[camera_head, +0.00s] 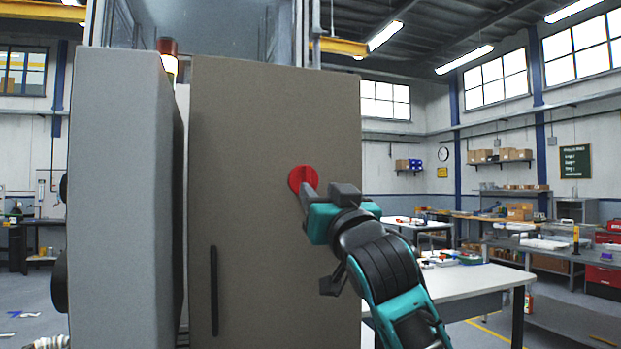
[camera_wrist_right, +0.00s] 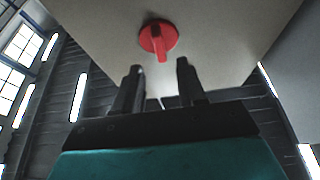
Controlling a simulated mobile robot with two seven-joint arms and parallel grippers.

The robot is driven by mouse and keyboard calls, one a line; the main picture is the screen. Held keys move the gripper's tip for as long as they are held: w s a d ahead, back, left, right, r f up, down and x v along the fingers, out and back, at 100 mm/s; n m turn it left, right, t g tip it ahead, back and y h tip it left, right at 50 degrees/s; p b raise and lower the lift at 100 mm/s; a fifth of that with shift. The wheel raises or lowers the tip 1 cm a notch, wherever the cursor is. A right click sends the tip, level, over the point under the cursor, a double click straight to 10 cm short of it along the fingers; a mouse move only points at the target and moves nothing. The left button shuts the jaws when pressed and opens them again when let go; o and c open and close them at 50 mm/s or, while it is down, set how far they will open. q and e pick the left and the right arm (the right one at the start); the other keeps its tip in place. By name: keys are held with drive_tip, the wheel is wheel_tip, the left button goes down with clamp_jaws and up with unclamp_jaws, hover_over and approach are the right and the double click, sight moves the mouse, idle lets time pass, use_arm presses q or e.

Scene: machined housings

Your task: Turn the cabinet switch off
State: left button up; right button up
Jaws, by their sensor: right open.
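The cabinet (camera_head: 240,130) is a tall grey-brown box with a flat front face. A round red switch (camera_head: 302,177) with a raised grip bar sits on the right part of that face. In the right wrist view the switch (camera_wrist_right: 158,38) is ahead of the fingers, its bar pointing down the picture. My right gripper (camera_head: 308,193) is at the switch in the head view and covers its lower part. In the wrist view its two fingers (camera_wrist_right: 158,80) are open and apart, with nothing between them; contact with the switch does not show. My left gripper is not in view.
A black vertical handle (camera_head: 214,290) is low on the cabinet's left. A grey panel (camera_head: 120,200) stands left of the cabinet. A white-topped table (camera_head: 480,285) is behind my right arm. Shelves and benches line the far right.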

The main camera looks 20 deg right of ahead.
sight(309, 180)
drive_tip(key=shift+p+x, duration=0.55)
drive_tip(key=shift+x, duration=2.5)
clamp_jaws()
